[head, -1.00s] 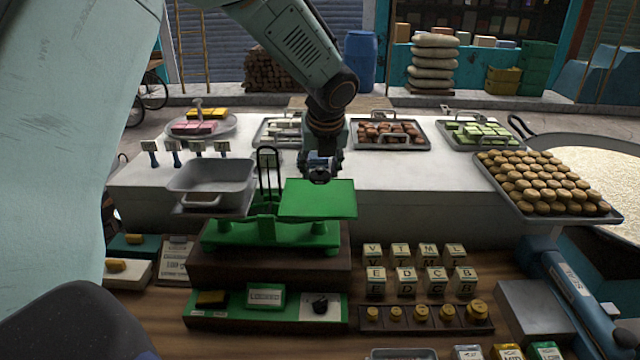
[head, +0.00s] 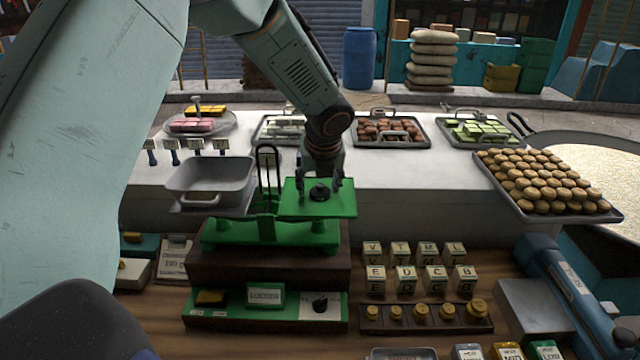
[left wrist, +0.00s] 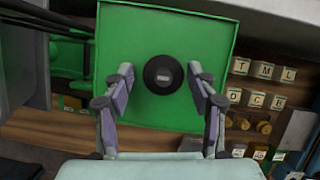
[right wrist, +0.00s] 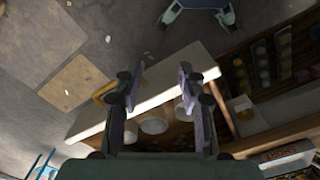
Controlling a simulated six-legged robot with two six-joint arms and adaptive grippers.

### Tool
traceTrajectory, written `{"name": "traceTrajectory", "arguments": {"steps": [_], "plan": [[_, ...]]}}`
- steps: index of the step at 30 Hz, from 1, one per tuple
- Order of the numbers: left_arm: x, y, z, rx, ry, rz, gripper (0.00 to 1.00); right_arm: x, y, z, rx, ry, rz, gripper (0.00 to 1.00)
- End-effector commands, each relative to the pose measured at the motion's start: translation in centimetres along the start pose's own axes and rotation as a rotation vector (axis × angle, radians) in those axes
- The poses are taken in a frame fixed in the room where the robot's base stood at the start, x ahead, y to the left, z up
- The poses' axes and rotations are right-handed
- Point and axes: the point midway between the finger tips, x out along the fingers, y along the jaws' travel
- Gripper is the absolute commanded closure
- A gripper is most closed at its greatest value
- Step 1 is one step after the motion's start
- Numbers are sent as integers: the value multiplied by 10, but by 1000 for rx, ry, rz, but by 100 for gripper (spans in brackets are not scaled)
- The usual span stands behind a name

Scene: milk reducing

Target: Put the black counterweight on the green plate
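The black counterweight (head: 319,193) sits on the green plate (head: 345,203) of the green balance scale, near the plate's middle. In the left wrist view, the round black counterweight (left wrist: 162,75) rests on the square green plate (left wrist: 205,30). My left gripper (head: 319,183) is just above the plate, with one finger on each side of the counterweight. In the left wrist view its fingers (left wrist: 160,82) are spread, with a gap on both sides of the counterweight. My right gripper (right wrist: 155,82) is open and empty in the right wrist view; it is not visible in the head view.
A grey pan (head: 210,182) stands on the scale's left side. A green board (head: 228,318) with a dark knob-like piece (head: 320,303) lies below the scale. Letter blocks (head: 405,270) and brass weights (head: 420,313) are at right. Food trays stand on the white counter behind.

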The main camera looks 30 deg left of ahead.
Motion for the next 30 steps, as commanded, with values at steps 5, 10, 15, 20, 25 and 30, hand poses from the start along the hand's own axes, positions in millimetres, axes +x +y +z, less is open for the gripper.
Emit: {"name": "traceTrajectory", "arguments": {"steps": [5, 10, 15, 20, 25, 30], "plan": [[0, 0, 0, 0, 0, 0, 33, 0, 0, 0, 0, 0, 0, 60], [-1, 0, 0, 0, 0, 0, 33, 0, 0, 0, 0, 0, 0, 60], [-12, 0, 2, -1, -2, -1, 33, 1, 0, 0, 0, 0, 0, 60], [-42, 0, 2, 0, -4, -2, 33, 4, 0, 0, 0, 0, 0, 60], [-78, 0, 2, 0, -4, -2, 33, 5, 0, 0, 0, 0, 0, 60], [-106, 0, 2, 1, -2, 0, 33, 6, 0, 0, 0, 0, 0, 60]]}}
